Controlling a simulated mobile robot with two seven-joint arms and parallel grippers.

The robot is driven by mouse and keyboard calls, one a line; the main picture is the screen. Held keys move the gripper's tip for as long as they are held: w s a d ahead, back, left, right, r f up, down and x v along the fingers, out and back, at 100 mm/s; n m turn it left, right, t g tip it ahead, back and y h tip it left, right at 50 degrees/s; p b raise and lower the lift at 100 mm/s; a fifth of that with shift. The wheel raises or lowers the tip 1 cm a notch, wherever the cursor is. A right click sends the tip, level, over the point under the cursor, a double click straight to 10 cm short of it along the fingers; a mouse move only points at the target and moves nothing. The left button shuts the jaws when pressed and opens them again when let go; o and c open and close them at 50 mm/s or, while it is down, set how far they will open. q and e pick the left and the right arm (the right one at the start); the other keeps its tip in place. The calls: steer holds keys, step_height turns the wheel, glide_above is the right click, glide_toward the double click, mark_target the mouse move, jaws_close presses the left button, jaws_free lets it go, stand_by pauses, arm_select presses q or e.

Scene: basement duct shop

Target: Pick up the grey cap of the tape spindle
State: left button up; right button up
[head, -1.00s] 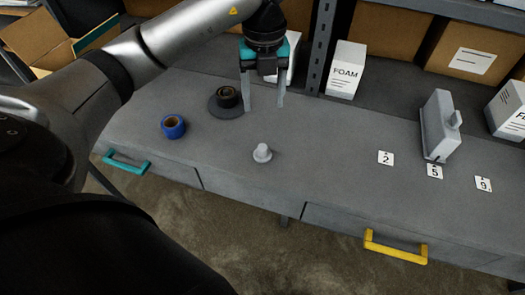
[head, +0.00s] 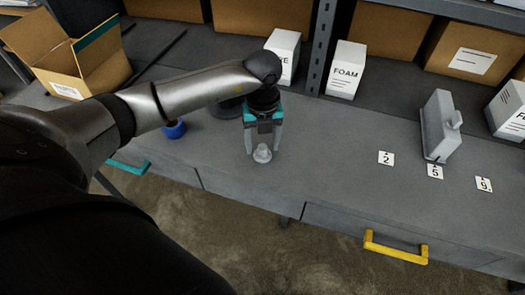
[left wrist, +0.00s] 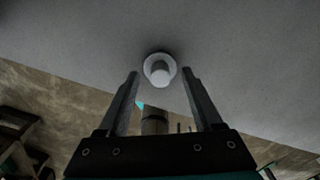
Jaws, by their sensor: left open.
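The grey cap (head: 262,154) stands on the grey bench top, a round flange with a knob on top. My left gripper (head: 263,150) is open just above and behind it, its fingers pointing down on either side of the cap in the head view. In the left wrist view the cap (left wrist: 159,69) lies just beyond the two open fingertips (left wrist: 160,74), centred between them; nothing is held. The tape spindle's round base (head: 228,108) is mostly hidden behind my left arm. My right gripper is not in view.
A blue tape roll (head: 174,129) sits left of the cap, partly behind my arm. Number cards 2 (head: 386,158), 5 (head: 435,171) and 9 (head: 484,184) and a grey dispenser-like object (head: 440,125) lie to the right. A FOAM box (head: 346,70) stands behind. Bench between cap and cards is clear.

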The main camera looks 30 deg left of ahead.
arm_select(q)
steer(key=shift+f, duration=0.1)
jaws_close()
stand_by(0.5)
